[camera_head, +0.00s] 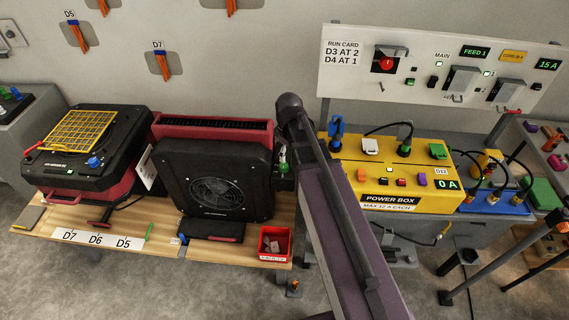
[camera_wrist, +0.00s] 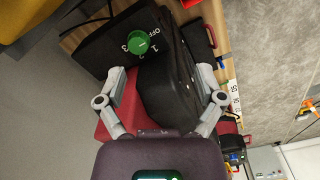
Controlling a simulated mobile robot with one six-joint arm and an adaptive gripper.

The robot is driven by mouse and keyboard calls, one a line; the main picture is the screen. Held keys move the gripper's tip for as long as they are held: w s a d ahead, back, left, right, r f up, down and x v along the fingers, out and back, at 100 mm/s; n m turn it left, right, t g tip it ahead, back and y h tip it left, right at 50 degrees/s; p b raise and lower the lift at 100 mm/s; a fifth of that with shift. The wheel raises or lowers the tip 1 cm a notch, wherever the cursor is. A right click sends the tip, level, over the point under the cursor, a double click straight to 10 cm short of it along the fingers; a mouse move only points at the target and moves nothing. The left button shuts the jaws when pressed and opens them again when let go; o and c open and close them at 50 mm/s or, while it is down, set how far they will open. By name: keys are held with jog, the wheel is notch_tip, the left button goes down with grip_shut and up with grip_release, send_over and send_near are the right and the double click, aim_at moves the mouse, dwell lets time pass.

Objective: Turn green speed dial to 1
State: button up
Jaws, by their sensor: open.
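The green speed dial (camera_wrist: 138,42) is in the upper middle of the wrist view, on a black panel marked OFF, 1, 2 and 3. I cannot make out clearly which mark it points to. In the head view the green dial (camera_head: 283,166) is a small green shape at the right side of the black and red fan unit (camera_head: 213,180). My gripper (camera_wrist: 159,70) is open, its fingers spread wide either side of the fan unit's dark body in the picture. The dial lies beyond the fingertips, left of their middle, with nothing between them gripped. My gripper is hidden in the head view.
A yellow power box (camera_head: 375,185) with plugs and cables stands right of my arm. A second black and red unit with a yellow grille (camera_head: 80,132) is at left. A red bin (camera_head: 274,243) sits at the wooden bench's front edge.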

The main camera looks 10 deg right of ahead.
aim_at(285, 165)
jog(key=w+n, duration=0.1)
jog(key=w, duration=0.1)
jog(key=w+n, duration=0.2)
jog(key=w+r+n, duration=0.1)
jog(key=w+n, duration=0.1)
jog(key=shift+p, duration=0.35)
jog(key=shift+s+f, duration=0.1)
jog(key=shift+f, duration=0.05)
notch_tip(285, 165, down, 14)
jog(key=b, duration=1.3)
jog(key=shift+r+b, duration=0.2)
jog(key=shift+b, duration=0.2)
jog(key=c, duration=1.1)
